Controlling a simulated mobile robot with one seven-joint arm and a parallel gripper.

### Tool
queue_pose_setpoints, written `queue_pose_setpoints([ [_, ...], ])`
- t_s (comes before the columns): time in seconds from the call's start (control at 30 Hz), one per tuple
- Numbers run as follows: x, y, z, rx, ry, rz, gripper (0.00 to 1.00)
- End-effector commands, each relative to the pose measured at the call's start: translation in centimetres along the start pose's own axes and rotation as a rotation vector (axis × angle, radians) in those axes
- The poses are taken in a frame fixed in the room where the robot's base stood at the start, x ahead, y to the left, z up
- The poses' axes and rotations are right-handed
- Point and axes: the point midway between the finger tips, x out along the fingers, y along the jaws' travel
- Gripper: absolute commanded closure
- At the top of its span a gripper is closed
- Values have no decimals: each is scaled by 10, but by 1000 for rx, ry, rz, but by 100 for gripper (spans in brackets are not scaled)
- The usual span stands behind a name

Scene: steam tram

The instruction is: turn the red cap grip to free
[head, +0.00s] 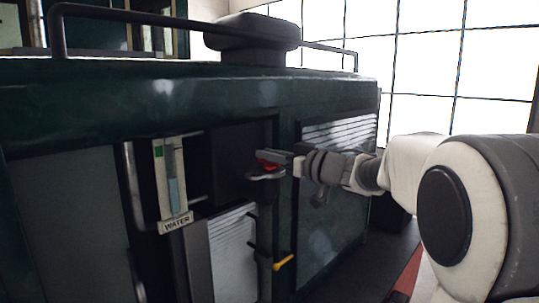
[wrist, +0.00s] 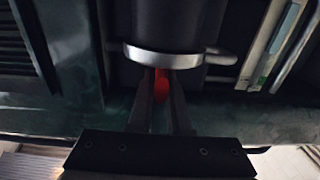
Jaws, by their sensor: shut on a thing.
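The red cap grip (head: 266,165) shows as a small red part on top of a grey round fitting (head: 266,176) on the dark green tram body. My gripper (head: 284,160) reaches it from the right, level with it. In the wrist view, the red grip (wrist: 161,85) lies between the two fingers of my gripper (wrist: 161,100), which are shut on it. A pale metal ring (wrist: 165,58) sits around a dark cylinder just beyond the fingertips. The fingers hide part of the grip, and I cannot read any free marking.
A yellow-handled lever (head: 284,262) sits below. A louvred panel (head: 340,132) is behind my gripper.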

Motion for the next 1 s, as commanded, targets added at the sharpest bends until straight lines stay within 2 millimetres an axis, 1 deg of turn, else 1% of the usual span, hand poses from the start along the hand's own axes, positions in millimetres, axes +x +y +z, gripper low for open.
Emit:
queue_pose_setpoints([
  [0.3,0,-1,-1,-1,1,-4,100],
  [0.33,0,-1,-1,-1,1,-4,80],
  [0.47,0,-1,0,-1,0,-3,57],
  [0.5,0,-1,0,-1,0,-3,54],
  [0.73,0,0,0,0,-1,-2,54],
  [0.83,-3,0,1,0,0,-1,54],
  [0.93,-14,1,1,-1,0,2,54],
  [1.0,-26,0,2,-2,0,2,54],
])
